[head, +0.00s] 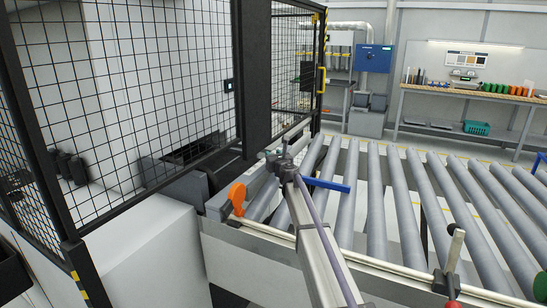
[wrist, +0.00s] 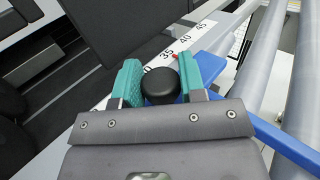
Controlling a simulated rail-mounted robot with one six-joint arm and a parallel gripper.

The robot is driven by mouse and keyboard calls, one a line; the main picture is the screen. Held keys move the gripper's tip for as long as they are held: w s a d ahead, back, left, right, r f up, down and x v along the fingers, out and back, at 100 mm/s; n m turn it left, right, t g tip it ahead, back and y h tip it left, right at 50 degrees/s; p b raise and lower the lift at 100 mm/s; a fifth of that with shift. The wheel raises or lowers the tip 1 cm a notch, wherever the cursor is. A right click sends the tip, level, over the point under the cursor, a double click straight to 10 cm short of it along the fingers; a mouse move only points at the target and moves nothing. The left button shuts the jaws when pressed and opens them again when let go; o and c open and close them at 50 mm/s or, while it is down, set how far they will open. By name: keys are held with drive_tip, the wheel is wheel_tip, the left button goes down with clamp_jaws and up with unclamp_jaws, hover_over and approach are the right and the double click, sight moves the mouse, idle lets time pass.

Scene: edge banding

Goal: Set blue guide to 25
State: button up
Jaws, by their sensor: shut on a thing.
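The blue guide (head: 328,185) lies across the near end of the roller conveyor. In the wrist view the blue guide (wrist: 280,142) runs to the lower right. Its black round knob (wrist: 161,85) sits between the teal fingers of my gripper (wrist: 161,84), which is shut on it. A white scale (wrist: 190,40) shows 35, 40 and 45, with a partly hidden number ending in 0 below. A small red pointer (wrist: 176,56) is close to the 35 mark. In the head view my gripper (head: 277,160) is small, and the knob cannot be made out.
An orange handle (head: 238,198) stands left of my arm at the conveyor's edge. Grey rollers (head: 395,205) fill the right side. A black mesh fence (head: 160,80) stands at left. A clamp post with a red knob (head: 453,258) is on the near rail.

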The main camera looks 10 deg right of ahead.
clamp_jaws()
drive_tip(key=s+a, duration=0.5)
drive_tip(key=s, duration=0.3)
drive_tip(key=shift+a, duration=0.4)
drive_tip(key=o, duration=0.9)
unclamp_jaws()
drive_tip(key=shift+s, duration=0.1)
drive_tip(key=s, duration=0.3)
drive_tip(key=s+d, duration=0.1)
drive_tip(key=s, duration=0.6)
drive_tip(key=shift+s+d, duration=0.3)
drive_tip(key=shift+d, duration=0.05)
